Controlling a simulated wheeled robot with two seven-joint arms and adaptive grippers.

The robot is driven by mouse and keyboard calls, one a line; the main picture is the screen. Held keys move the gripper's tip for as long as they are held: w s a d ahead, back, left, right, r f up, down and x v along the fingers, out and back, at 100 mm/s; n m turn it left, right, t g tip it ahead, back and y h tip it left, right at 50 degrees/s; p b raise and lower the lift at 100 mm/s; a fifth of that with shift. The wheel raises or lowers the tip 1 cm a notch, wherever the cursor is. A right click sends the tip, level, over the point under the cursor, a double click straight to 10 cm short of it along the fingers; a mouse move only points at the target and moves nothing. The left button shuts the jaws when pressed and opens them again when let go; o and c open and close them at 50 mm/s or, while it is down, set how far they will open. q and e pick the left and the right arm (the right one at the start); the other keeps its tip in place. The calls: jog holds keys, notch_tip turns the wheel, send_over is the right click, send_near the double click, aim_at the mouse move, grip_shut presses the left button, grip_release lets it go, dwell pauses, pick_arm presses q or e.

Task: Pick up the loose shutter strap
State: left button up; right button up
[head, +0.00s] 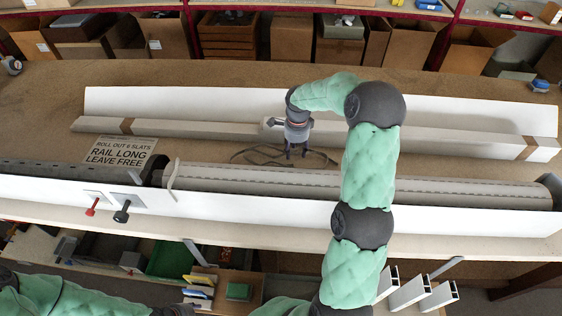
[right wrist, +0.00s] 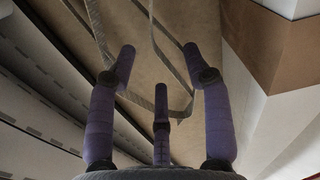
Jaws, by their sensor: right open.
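The loose shutter strap (head: 243,152) lies in dark, thin loops on the brown bench top behind the long slatted roller. My right gripper (head: 291,153) points down over the middle of these loops. In the right wrist view the strap (right wrist: 173,66) runs as narrow woven bands between and behind the three spread purple fingers (right wrist: 159,65). The fingers are open, with nothing gripped. I cannot tell whether any finger touches the strap. My left gripper is out of the picture; only part of my left arm shows at the lower left.
The slatted roller (head: 255,178) lies in front of the strap, inside a long white rail (head: 240,207). Long boxes (head: 200,130) and a white panel (head: 215,103) lie behind it. A printed sign (head: 121,152) lies at the left. Cartons (head: 165,38) line the back shelf.

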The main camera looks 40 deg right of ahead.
notch_tip(320, 180, down, 2)
jog(key=shift+f, duration=0.25)
jog(key=shift+c, duration=0.3)
grip_shut()
jog(key=shift+r, duration=0.1)
